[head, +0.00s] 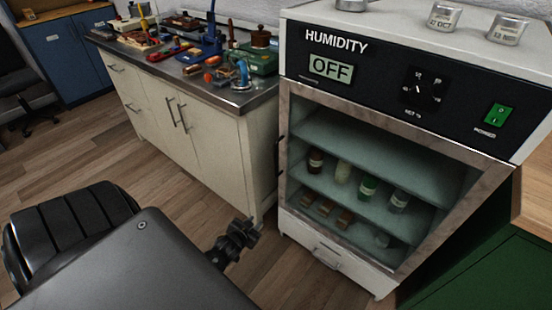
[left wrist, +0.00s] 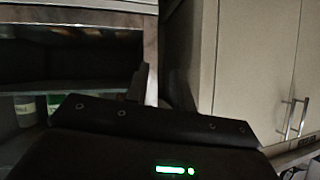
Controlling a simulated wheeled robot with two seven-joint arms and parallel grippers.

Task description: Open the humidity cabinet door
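The humidity cabinet (head: 400,75) stands at the right in the head view, with a black panel reading HUMIDITY and OFF. Its door (head: 285,190), a grey metal frame around a clear pane, looks closed. A small dark part, perhaps the handle, shows at the door's left edge. My left gripper (head: 238,243) is in front of the cabinet's lower left, apart from the door in the head view. In the left wrist view its two fingers (left wrist: 160,88) stand apart with nothing held, and the cabinet's frame edge (left wrist: 151,45) shows behind them. My right gripper is out of view.
A white counter (head: 195,135) with tools on its steel top stands left of the cabinet; its door handles also show in the left wrist view. A green unit (head: 480,265) with a wooden top is at the right. Several bottles stand inside the cabinet.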

